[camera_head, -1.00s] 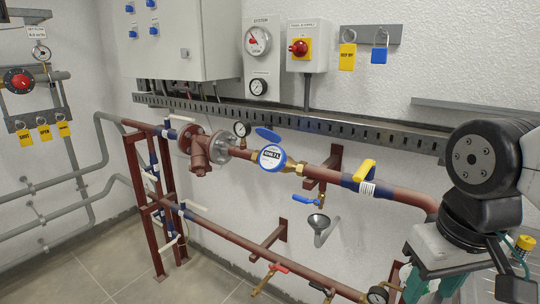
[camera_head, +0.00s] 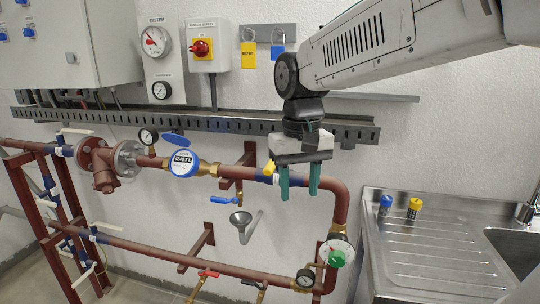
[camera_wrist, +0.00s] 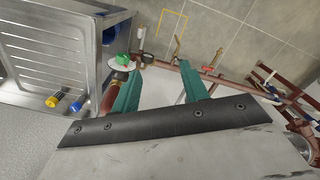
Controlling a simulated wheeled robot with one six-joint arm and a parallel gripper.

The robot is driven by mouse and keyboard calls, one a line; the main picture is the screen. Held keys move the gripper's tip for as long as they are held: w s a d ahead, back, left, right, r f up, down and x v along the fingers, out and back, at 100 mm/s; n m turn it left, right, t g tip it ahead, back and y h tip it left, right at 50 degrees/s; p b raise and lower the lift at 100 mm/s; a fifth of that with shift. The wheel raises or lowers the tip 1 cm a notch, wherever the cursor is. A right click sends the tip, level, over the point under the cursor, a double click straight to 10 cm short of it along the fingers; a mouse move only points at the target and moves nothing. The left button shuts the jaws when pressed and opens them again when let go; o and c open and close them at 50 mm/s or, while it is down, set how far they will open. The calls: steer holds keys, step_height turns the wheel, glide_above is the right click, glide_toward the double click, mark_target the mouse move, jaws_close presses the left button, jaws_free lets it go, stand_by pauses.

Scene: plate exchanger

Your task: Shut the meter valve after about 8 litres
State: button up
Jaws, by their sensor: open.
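The blue round meter (camera_head: 183,163) sits on the brown pipe; its digits are too small to read surely. To its right on the same pipe is a valve with a yellow handle (camera_head: 269,168), partly hidden by my gripper. A small blue-handled valve (camera_head: 224,200) hangs below the pipe, above a grey funnel (camera_head: 240,219). My gripper (camera_head: 299,184) is open and empty, its green fingers pointing down in front of the pipe just right of the yellow handle. The wrist view shows the fingers (camera_wrist: 163,80) apart; the yellow handle cannot be made out there.
A steel sink (camera_head: 425,245) stands at the right, with a blue-capped item (camera_head: 385,204) and a yellow-capped item (camera_head: 414,207). A cable tray (camera_head: 210,119) runs above the pipe. A green knob (camera_head: 337,258) and a lower pipe (camera_head: 160,252) lie below.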

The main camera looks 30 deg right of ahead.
steer(key=w+r+m, duration=0.1)
steer(key=w+r, duration=0.1)
steer(key=w, duration=0.3)
steer(key=w+d+r+m, duration=0.1)
steer(key=w+r+m, duration=0.1)
steer(key=w, duration=0.3)
steer(key=w+d+r+m, duration=0.1)
steer(key=w+r+m, duration=0.1)
steer(key=w, duration=0.3)
steer(key=shift+w+r, duration=0.2)
steer(key=shift+r, duration=0.25)
steer(key=shift+w+r, duration=0.2)
steer(key=shift+r, duration=0.25)
steer(key=shift+s+r+m, duration=0.2)
steer(key=shift+s+m, duration=0.1)
steer(key=shift+m, duration=0.1)
step_height(320, 180, down, 8)
steer(key=shift+r, duration=0.1)
jaws_close()
steer(key=shift+a, duration=0.1)
